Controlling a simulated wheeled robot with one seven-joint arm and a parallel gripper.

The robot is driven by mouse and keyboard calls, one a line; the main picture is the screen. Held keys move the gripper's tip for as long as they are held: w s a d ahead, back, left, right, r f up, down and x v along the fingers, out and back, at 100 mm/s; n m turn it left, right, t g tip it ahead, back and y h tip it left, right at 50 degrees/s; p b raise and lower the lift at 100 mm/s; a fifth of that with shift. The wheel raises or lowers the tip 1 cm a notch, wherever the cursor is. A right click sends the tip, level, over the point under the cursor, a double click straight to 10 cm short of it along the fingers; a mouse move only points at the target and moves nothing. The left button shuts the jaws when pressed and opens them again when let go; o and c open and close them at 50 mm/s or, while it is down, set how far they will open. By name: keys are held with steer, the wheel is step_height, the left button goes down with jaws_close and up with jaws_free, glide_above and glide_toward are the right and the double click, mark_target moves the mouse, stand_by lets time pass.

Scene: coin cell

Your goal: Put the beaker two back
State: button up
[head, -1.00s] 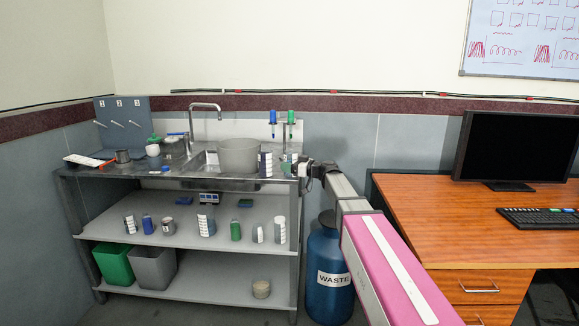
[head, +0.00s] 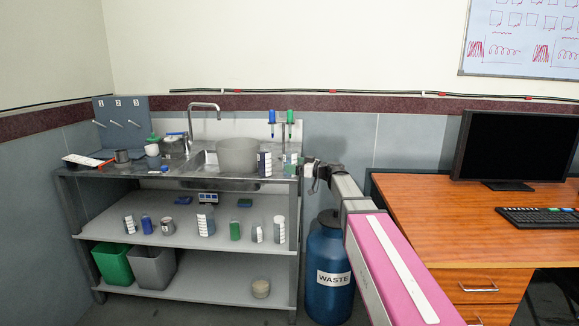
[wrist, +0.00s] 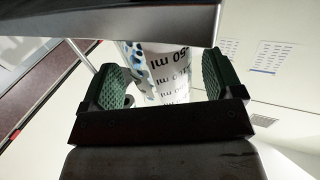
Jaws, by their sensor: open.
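My gripper (head: 313,171) is beside the right end of the steel bench, at about worktop height. In the wrist view my gripper (wrist: 161,75) has its two green-padded fingers apart. A clear beaker with a white label reading "250 ml" upside down (wrist: 167,68) shows between and beyond the fingers, with a gap visible at its right; its upper part in the picture is cut off by a grey edge. In the head view a glass vessel (head: 290,166) stands at the bench's right end, close to my gripper. I cannot read which one is beaker two.
A board with numbered pegs (head: 121,120) stands at the far left. Several bottles stand on the middle shelf (head: 180,235). A blue waste drum (head: 330,270) and wooden desk (head: 465,220) are right.

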steer(key=v, duration=0.9)
steer(key=s+d+f+m+g+h, duration=0.1)
steer(key=s+f+m+g+h, duration=0.2)
steer(key=s+f, duration=0.6)
steer(key=s+d+f+m+g+h, duration=0.15)
steer(key=s+f+m+h, duration=0.35)
steer(key=f, duration=0.9)
steer(key=s+d+f+m+g+h, duration=0.1)
steer(key=s+d+f+m+h, duration=0.1)
steer(key=s+d+f+h, duration=0.2)
steer(key=s+d+f+m+g+h, duration=0.2)
steer(key=s+d+f, duration=0.4)
steer(key=s, duration=0.5)
steer(key=shift+d+f+m+h, duration=0.25)
steer(key=shift+m+h, duration=0.35)
steer(key=shift+h, duration=0.6)
